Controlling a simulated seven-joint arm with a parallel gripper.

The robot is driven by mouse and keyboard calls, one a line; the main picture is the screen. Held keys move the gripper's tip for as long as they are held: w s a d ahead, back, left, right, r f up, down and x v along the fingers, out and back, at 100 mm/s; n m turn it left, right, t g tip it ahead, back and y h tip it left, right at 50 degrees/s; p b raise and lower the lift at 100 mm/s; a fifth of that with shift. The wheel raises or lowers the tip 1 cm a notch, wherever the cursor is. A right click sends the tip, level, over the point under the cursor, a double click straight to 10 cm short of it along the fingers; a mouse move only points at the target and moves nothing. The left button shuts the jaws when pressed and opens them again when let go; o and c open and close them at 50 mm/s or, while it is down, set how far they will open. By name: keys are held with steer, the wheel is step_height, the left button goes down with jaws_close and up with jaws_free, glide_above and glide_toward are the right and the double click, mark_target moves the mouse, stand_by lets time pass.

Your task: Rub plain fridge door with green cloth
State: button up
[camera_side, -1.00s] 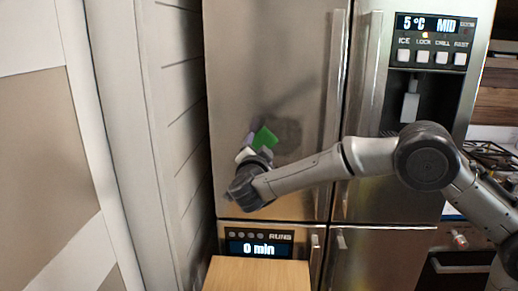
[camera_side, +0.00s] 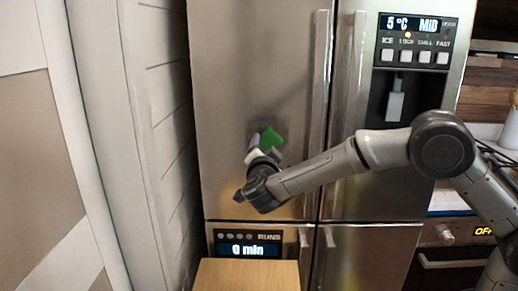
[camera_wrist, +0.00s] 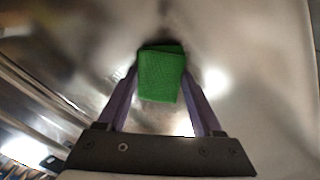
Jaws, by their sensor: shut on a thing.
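The plain fridge door (camera_side: 225,80) is the left steel door, with a tall handle on its right edge. The green cloth (camera_side: 271,139) is in front of its lower half. My gripper (camera_side: 262,146) is shut on the cloth. The wrist view shows the folded cloth (camera_wrist: 162,76) between the two purple fingers, with the shiny door (camera_wrist: 235,75) behind it. The cloth is very near the door, but I cannot tell whether it touches. A dark patch, perhaps shadow or reflection, shows on the steel around the cloth.
The right fridge door (camera_side: 425,80) carries a display, buttons and a dispenser. The tall door handle (camera_side: 321,100) stands right of my gripper. A wooden surface (camera_side: 248,275) lies below, under a panel reading 0 min (camera_side: 248,249). A white wall (camera_side: 160,120) bounds the left.

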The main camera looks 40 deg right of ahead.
mark_target(275, 134)
steer(key=shift+s+d, duration=2.1)
steer(key=shift+d, duration=0.15)
steer(key=shift+a+r, duration=0.15)
steer(key=shift+r, duration=0.7)
steer(key=shift+w+a, duration=3.65)
steer(key=shift+w, duration=0.15)
steer(key=shift+w+a, duration=0.15)
steer(key=shift+r, duration=0.95)
steer(key=shift+s+d+f, duration=0.1)
steer(key=shift+s+d, duration=1.1)
steer(key=shift+s, duration=0.25)
steer(key=shift+s+d, duration=1.15)
steer(key=shift+d, duration=0.25)
steer(key=shift+s+d, duration=1.15)
steer(key=shift+s, duration=0.2)
